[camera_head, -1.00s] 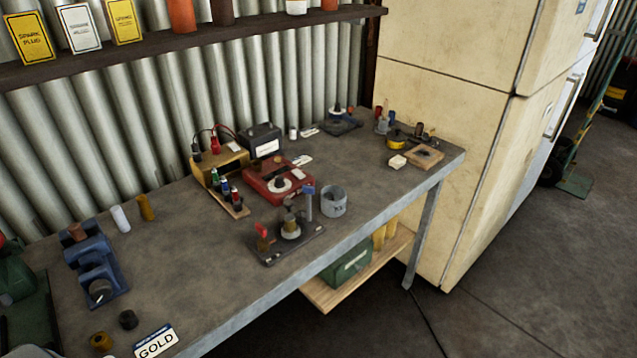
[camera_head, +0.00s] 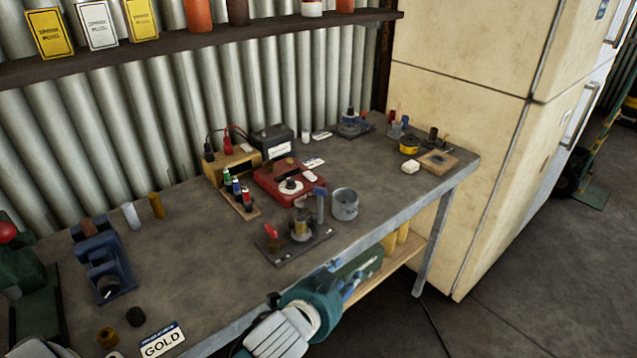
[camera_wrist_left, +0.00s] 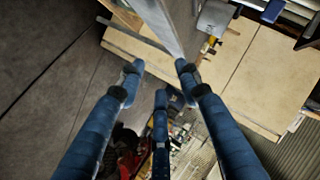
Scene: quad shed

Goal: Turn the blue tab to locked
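A dark fixture plate (camera_head: 280,250) lies near the front edge of the workbench. A blue tab (camera_head: 320,200) stands upright at its right on a grey post. A red tab (camera_head: 271,232) is at its left, and a round brass-and-white part (camera_head: 300,230) is between them. I cannot read any lock marking. My left gripper (camera_head: 352,284), with blue fingers, is in front of the bench edge, below and to the right of the fixture and apart from it. In the left wrist view its three fingers (camera_wrist_left: 159,78) are spread and empty. My right gripper is not seen.
A grey can (camera_head: 345,204) stands close right of the blue tab. A red box (camera_head: 284,187) with a dial is behind the fixture. The bench edge (camera_head: 375,232) lies between gripper and fixture. A lower shelf (camera_head: 385,276) is near the gripper.

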